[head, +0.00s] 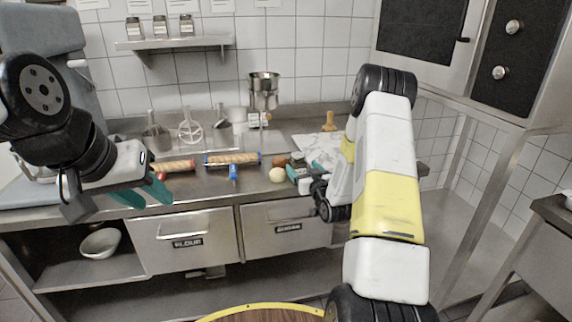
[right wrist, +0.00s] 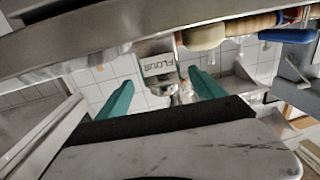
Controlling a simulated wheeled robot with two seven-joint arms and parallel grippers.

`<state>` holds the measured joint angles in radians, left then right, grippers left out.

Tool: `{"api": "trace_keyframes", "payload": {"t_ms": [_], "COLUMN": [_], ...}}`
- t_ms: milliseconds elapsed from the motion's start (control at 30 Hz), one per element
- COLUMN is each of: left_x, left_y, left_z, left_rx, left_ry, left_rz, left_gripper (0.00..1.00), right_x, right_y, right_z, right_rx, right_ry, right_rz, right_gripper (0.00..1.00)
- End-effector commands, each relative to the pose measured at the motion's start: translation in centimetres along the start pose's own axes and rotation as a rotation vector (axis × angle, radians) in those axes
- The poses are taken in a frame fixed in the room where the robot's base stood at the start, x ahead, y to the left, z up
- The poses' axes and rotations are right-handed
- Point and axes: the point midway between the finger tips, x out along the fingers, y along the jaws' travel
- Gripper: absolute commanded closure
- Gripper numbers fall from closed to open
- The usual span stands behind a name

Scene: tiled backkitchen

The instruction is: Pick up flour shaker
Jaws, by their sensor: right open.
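The flour shaker (right wrist: 158,66) shows in the right wrist view as a small container with a white FLOUR label. That view looks inverted, with the counter along the top. My right gripper (right wrist: 162,82) has its two green fingers apart, with the shaker between them in the picture. I cannot tell whether the tips reach around it, and no contact shows. In the head view my right gripper (head: 298,172) is low at the counter's front, and I cannot make out the shaker there. My left gripper (head: 145,194) is open and empty at the counter's front left.
Two rolling pins (head: 232,159) and a dough ball (head: 278,175) lie on the steel counter (head: 210,182). A marble board (head: 316,145) lies right of centre. A wall shelf (head: 172,43) holds several labelled jars.

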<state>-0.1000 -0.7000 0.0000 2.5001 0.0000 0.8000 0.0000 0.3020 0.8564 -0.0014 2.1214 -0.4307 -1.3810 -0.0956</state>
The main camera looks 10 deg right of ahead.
Motion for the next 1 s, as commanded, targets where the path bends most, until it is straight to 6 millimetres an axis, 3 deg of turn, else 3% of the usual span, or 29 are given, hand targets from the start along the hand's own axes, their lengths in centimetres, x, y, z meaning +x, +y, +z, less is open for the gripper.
{"api": "trace_keyframes", "payload": {"t_ms": [167,700,1000], "left_x": [0.0,0.0,0.0], "left_y": [0.0,0.0,0.0], "left_z": [0.0,0.0,0.0], "left_rx": [0.000,0.000,0.000], "left_ry": [0.000,0.000,0.000], "left_rz": [0.000,0.000,0.000], "left_gripper": [0.64,0.64,0.64], "right_x": [0.3,7.0,7.7], "right_y": [0.1,-0.2,-0.2], "right_z": [0.6,0.6,0.6], "right_rx": [0.005,0.006,0.006], "right_ry": [0.023,0.022,0.021], "right_rz": [-0.001,0.000,0.000], "right_gripper": [0.22,0.22,0.22]}}
